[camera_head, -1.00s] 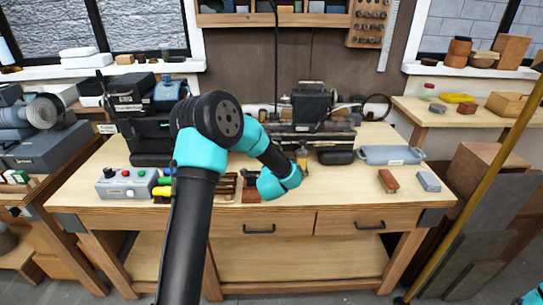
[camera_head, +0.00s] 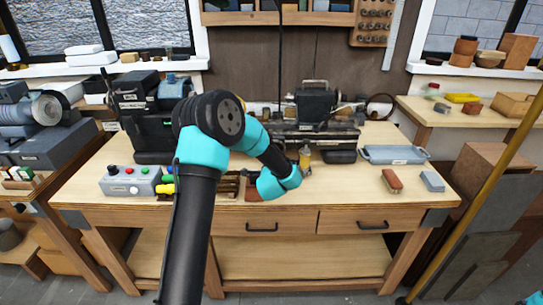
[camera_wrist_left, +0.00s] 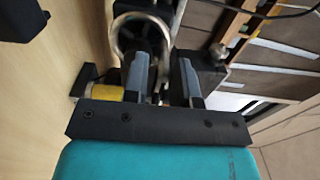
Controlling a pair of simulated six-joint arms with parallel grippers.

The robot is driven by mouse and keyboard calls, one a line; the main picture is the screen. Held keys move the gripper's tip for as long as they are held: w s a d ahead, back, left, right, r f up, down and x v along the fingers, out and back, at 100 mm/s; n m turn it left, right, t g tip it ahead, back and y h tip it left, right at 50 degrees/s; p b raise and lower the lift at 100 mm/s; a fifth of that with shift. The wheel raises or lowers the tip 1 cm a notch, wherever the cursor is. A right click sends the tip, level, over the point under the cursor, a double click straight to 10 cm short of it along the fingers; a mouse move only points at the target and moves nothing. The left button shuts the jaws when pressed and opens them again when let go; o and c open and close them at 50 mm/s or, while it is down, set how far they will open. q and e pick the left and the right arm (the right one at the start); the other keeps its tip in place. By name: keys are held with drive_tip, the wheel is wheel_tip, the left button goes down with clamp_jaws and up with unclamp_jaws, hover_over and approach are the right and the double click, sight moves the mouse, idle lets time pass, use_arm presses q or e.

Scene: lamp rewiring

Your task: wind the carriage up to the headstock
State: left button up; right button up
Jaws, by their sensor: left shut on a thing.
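The lathe stands along the back of the bench. Its headstock end, dark with a blue motor (camera_head: 172,90), is at the left in the head view. A black boxy unit with a top handle (camera_head: 315,103), perhaps the carriage, is right of centre over the bed. My left arm crosses the middle of the bench, and its wrist hides part of the lathe front. The exact grip is hard to see. My right gripper is out of view.
A grey control box (camera_head: 130,181) with coloured buttons is at the bench's left front. An amber object (camera_head: 305,158) stands near my left wrist.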

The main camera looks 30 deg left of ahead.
use_arm(q)
drive_tip(key=shift+f, duration=0.25)
drive_tip(key=o, duration=0.4)
drive_tip(key=shift+r, duration=0.1)
drive_tip(key=shift+r, duration=0.1)
drive_tip(key=shift+v, duration=3.45)
